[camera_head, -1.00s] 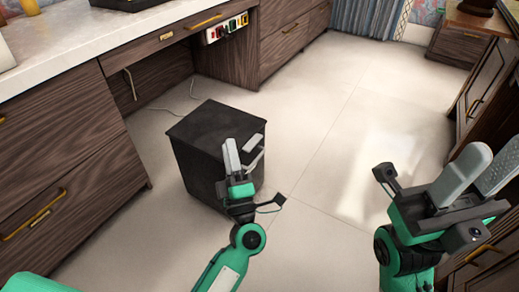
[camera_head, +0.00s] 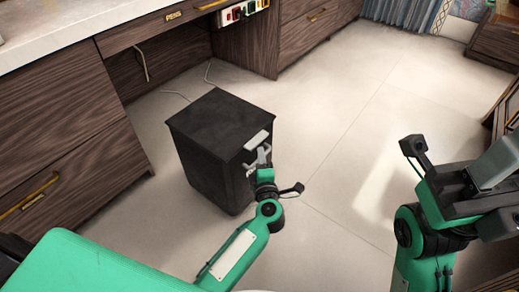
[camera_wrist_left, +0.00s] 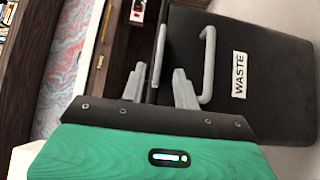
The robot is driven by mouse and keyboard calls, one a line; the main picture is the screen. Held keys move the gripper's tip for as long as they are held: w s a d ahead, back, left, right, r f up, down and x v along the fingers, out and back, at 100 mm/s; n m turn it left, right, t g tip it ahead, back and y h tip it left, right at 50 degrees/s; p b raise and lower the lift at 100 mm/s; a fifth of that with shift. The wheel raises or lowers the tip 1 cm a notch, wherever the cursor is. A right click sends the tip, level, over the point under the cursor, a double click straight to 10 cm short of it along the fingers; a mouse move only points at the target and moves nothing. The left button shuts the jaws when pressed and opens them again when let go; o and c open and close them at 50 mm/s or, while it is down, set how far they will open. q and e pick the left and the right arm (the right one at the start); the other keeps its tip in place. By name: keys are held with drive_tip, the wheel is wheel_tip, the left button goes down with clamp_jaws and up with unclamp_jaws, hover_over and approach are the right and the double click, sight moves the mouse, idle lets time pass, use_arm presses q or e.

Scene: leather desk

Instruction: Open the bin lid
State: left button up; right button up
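The bin (camera_head: 209,165) is a dark box with a flat black lid (camera_head: 215,115), which lies closed. A light grey tab (camera_head: 256,140) sits at the lid's front edge. In the left wrist view the bin's front (camera_wrist_left: 275,75) carries a white WASTE label (camera_wrist_left: 240,75) and a grey bar handle (camera_wrist_left: 209,65); the tab (camera_wrist_left: 158,55) is also there. My left gripper (camera_head: 262,158) is at the bin's upper front. In the wrist view its fingers (camera_wrist_left: 159,86) are apart and empty, one on each side of the tab's line; contact cannot be told. My right gripper (camera_head: 498,195) is open, partly cut off at the right.
Wooden drawers (camera_head: 55,140) with a white worktop stand left of and behind the bin. A socket strip (camera_head: 241,12) hangs under the worktop, and a cable (camera_head: 208,75) lies behind the bin. The pale tiled floor (camera_head: 340,120) right of the bin is clear.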

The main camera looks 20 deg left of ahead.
use_arm(q)
drive_tip(key=b+x, duration=0.1)
drive_tip(key=x, duration=0.4)
drive_tip(key=shift+w+a+b, duration=0.15)
drive_tip(key=shift+w+b, duration=0.15)
drive_tip(key=shift+c, duration=0.4)
clamp_jaws()
